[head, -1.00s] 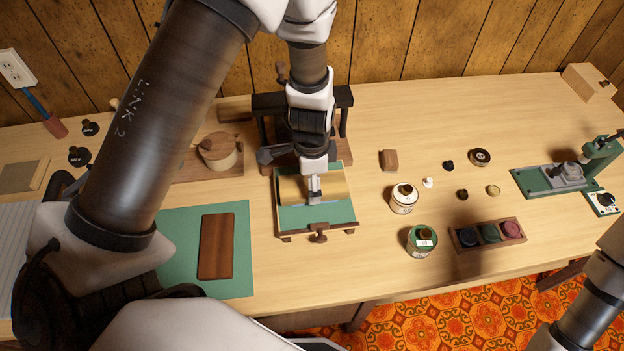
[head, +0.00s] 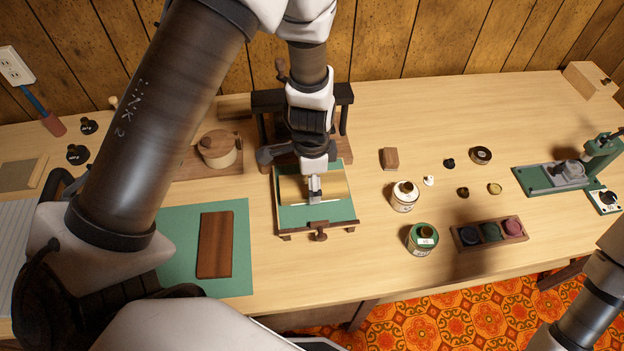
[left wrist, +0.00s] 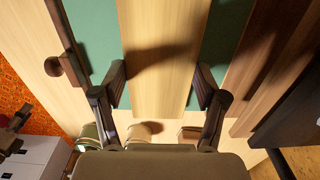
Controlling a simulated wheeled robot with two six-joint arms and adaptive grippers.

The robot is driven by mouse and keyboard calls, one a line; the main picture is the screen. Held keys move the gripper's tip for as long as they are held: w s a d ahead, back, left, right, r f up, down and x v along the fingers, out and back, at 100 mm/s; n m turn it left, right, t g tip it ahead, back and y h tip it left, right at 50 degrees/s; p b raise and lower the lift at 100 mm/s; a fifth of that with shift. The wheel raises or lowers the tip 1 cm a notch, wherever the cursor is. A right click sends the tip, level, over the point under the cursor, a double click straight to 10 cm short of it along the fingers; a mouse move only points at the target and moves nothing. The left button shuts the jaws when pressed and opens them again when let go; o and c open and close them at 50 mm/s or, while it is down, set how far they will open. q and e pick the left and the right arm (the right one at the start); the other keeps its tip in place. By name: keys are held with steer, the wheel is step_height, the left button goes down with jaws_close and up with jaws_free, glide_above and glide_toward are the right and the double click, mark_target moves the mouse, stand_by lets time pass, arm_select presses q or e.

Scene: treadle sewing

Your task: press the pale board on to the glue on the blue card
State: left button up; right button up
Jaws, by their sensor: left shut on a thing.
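The teal-blue card (head: 315,215) lies on a wooden frame with a small knob at its front edge. The pale board (head: 335,190) lies across the card, with strips of the card showing at front and back. In the left wrist view the board (left wrist: 162,45) runs between the two fingers, over the card (left wrist: 92,30). My left gripper (head: 314,197) points down and is shut on the board's long edges; its fingers also show in the wrist view (left wrist: 160,78). Glue is hidden under the board. My right gripper is out of view.
A dark uprighted press frame (head: 343,100) stands just behind the card. A green mat (head: 180,250) with a brown board (head: 215,245) lies to the left. A white jar (head: 404,198), a green jar (head: 421,238) and a tray of pads (head: 465,247) stand to the right.

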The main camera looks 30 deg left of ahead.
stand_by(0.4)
arm_select(q)
steer(key=o, duration=1.2)
steer(key=shift+o, duration=0.2)
step_height(320, 180, up, 12)
